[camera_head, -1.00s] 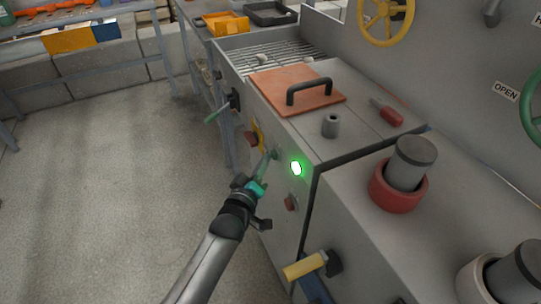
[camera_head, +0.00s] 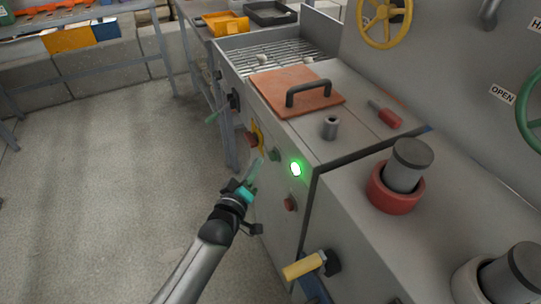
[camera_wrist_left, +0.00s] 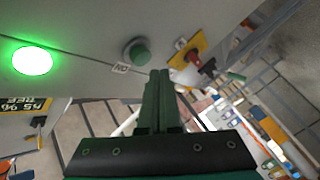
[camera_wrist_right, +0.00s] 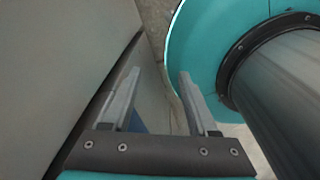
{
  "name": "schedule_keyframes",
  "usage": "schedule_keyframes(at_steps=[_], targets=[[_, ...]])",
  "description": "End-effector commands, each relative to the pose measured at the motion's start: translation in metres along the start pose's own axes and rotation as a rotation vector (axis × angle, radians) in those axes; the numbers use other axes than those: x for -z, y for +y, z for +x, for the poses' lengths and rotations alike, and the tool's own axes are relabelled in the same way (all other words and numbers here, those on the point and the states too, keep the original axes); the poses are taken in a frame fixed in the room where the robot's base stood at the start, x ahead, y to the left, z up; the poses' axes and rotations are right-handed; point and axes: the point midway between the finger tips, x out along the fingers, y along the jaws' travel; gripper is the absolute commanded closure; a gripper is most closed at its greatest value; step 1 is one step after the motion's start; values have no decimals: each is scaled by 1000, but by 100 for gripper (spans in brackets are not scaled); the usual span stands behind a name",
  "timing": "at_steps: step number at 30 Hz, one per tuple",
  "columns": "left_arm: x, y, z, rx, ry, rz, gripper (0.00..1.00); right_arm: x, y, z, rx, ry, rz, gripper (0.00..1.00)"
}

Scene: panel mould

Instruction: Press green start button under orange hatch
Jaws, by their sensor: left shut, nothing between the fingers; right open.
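The orange hatch (camera_head: 272,82) with its black handle lies shut on top of the grey machine. On the front face below it is the green button (camera_head: 274,154), which also shows in the left wrist view (camera_wrist_left: 137,51) beside a small "ON" label. A round lamp (camera_head: 295,169) near it glows bright green, also in the left wrist view (camera_wrist_left: 32,61). My left gripper (camera_head: 257,168) is shut and empty, its tips pointing at the panel a little short of the green button (camera_wrist_left: 158,78). My right gripper (camera_wrist_right: 157,82) is open and empty beside a grey wall, outside the head view.
A red button (camera_head: 290,204), a red knob on a yellow plate (camera_head: 252,138) and a yellow-handled lever (camera_head: 304,266) stick out of the same face. A red-handled tool (camera_head: 388,116) lies on top. The floor at left is clear.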

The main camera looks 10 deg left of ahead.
Motion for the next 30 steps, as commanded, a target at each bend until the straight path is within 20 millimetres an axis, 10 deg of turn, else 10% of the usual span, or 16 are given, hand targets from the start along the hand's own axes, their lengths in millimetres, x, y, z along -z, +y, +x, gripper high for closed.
schedule_keyframes(at_steps=[30], targets=[[22, -21, -30, 0, 0, 0, 100, 1, 1, -15, 0, -1, 0, 40]])
